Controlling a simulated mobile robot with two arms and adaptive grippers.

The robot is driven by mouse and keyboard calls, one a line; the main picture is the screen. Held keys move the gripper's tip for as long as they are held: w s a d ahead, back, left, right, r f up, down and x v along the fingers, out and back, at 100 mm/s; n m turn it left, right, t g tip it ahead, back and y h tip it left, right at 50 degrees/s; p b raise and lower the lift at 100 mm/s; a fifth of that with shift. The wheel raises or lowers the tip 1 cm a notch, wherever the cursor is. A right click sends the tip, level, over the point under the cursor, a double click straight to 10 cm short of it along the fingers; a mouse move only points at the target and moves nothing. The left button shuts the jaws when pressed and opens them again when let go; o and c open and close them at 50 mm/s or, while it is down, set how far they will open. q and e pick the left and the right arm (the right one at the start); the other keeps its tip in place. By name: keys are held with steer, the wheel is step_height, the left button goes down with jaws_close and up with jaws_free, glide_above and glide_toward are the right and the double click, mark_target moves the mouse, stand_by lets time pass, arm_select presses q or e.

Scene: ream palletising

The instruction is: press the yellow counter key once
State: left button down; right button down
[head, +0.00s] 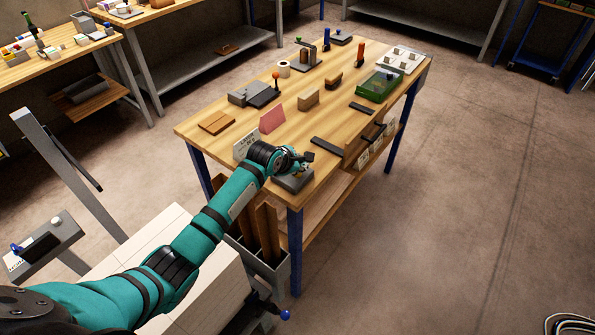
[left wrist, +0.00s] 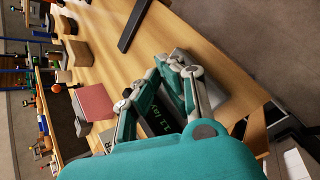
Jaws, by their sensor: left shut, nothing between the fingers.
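The counter (head: 292,183) is a grey box at the near corner of the wooden table. In the left wrist view the grey box (left wrist: 212,92) lies behind my fingers, and a dark display with green digits (left wrist: 157,122) shows between them, partly covered. I cannot make out the yellow key; my gripper hides part of the box top. My left gripper (head: 306,158) is shut and empty, right over the box. In the left wrist view its fingertips (left wrist: 178,66) meet at the box; I cannot tell whether they touch it. My right gripper is not in view.
A dark flat bar (head: 326,147) lies right of the gripper. A green tray (head: 378,86) and stamps are farther back.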

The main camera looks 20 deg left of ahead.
arm_select(q)
steer(key=shift+f, duration=0.2)
steer(key=shift+f, duration=0.25)
steer(key=shift+f, duration=0.55)
stand_by(1.0)
steer(key=shift+r, duration=0.1)
steer(key=shift+r+p, duration=0.9)
steer(key=shift+p, duration=0.2)
